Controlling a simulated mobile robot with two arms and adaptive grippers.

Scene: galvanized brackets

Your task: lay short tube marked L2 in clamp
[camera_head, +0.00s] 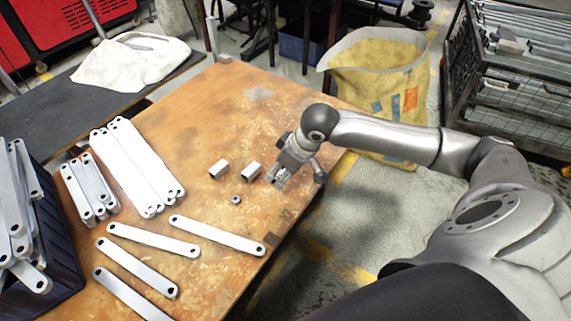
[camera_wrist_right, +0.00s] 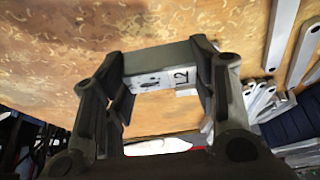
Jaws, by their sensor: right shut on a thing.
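My right gripper (camera_head: 281,179) is over the right side of the wooden table, and its left counterpart is not in view. In the right wrist view, its fingers (camera_wrist_right: 163,88) are shut on a short pale metal tube (camera_wrist_right: 158,58) that spans between them. A label with a dark "2" faces the camera; the rest of the marking is hard to read. Two short tubes (camera_head: 219,169) (camera_head: 251,170) show on the table in the head view, left of the gripper. I cannot clearly make out the clamp.
A small nut (camera_head: 236,199) lies near the short tubes. Long flat bars (camera_head: 216,235) lie at the front, with stacked bars (camera_head: 135,165) at left and a dark crate (camera_head: 62,262) of bars. The table's far part is mostly clear. A yellow bag (camera_head: 375,100) stands beyond the right edge.

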